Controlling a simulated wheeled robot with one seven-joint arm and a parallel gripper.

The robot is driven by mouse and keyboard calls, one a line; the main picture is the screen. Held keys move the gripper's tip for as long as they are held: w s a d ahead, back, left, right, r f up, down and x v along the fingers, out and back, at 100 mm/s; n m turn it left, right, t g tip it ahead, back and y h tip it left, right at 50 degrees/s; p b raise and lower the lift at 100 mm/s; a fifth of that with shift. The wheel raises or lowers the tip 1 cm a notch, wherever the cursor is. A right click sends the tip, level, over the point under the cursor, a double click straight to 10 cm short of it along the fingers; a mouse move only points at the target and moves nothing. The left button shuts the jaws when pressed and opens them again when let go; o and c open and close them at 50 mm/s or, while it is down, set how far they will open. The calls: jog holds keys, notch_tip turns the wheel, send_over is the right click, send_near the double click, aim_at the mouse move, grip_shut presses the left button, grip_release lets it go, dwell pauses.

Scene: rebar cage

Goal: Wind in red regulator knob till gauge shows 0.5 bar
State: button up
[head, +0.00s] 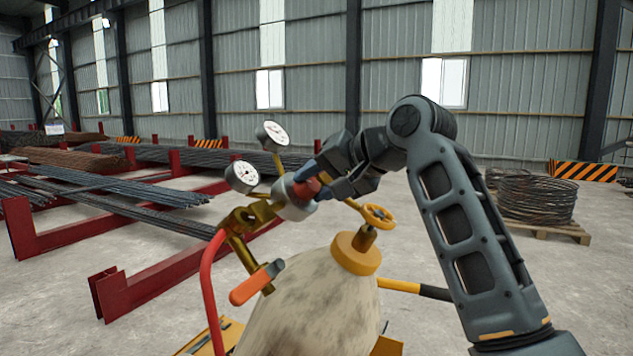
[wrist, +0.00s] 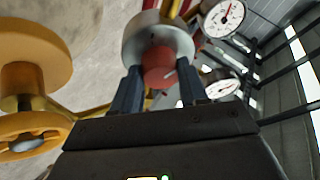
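The red regulator knob (head: 307,188) sits on the front of a silver round regulator body (head: 293,203) on brass fittings. In the wrist view the knob (wrist: 158,66) lies between the two fingers of my gripper (wrist: 159,80). The fingers flank it closely and appear to touch both sides. In the head view my gripper (head: 318,182) reaches it from the right and partly covers it. Two white dial gauges stand by the regulator: a left gauge (head: 243,176) and an upper gauge (head: 272,135). Their scales are too small to read.
A pale, worn cylinder (head: 310,305) with a yellow collar (head: 356,253) and a yellow handwheel (head: 378,216) stands below the gripper. An orange-handled lever (head: 256,284) and a red hose (head: 208,285) are left of it. Rebar racks (head: 140,275) lie further left.

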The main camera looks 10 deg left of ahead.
jog(key=o, duration=0.5)
jog(key=shift+c, duration=0.2)
jog(key=b+v, duration=0.1)
jog(key=v, duration=0.6)
jog(key=shift+s+d, duration=0.2)
jog(key=shift+d, duration=0.1)
jog(key=shift+r, duration=0.1)
